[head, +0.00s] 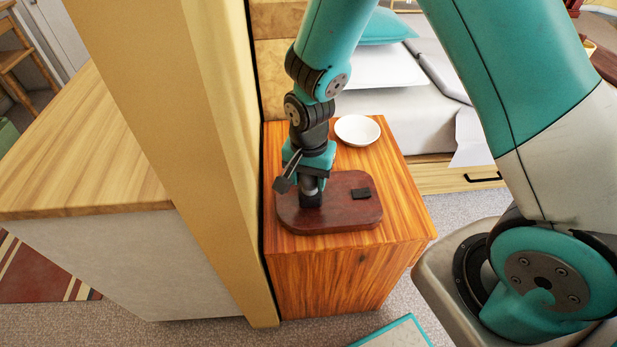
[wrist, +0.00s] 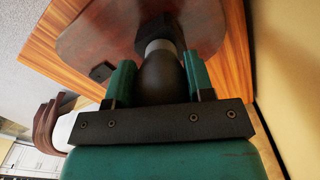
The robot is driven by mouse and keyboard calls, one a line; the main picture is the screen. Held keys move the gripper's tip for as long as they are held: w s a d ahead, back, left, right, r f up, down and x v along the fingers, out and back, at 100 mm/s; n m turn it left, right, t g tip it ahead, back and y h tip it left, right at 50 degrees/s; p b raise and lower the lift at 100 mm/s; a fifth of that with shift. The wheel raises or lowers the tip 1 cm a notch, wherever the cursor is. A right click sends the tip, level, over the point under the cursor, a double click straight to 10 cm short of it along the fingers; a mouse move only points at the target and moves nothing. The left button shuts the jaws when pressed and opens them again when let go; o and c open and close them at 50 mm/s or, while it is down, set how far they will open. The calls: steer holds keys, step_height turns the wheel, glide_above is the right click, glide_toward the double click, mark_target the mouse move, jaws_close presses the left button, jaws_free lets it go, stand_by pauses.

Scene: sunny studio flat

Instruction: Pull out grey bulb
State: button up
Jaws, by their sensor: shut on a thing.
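The grey bulb (wrist: 162,78) is dark and rounded, with a light metal collar at its base, in the middle of the wrist view. It sits in a black socket (wrist: 158,28) on a dark red-brown wooden base (head: 340,212). My gripper (head: 311,180) points down over the left part of the base in the head view, with its teal fingers on both sides of the bulb. The gripper is shut on the bulb. The bulb's collar meets the socket in the wrist view. In the head view the fingers hide most of the bulb.
The base lies on an orange-brown wooden cabinet (head: 335,270). A white bowl (head: 357,130) stands behind it, and a small black switch (head: 361,193) is on the base's right part. A yellowish post (head: 190,120) rises close on the left. A bed (head: 435,110) is behind right.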

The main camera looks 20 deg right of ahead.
steer(key=shift+r, duration=0.15)
steer(key=shift+r+p, duration=2.4)
steer(key=shift+r, duration=0.15)
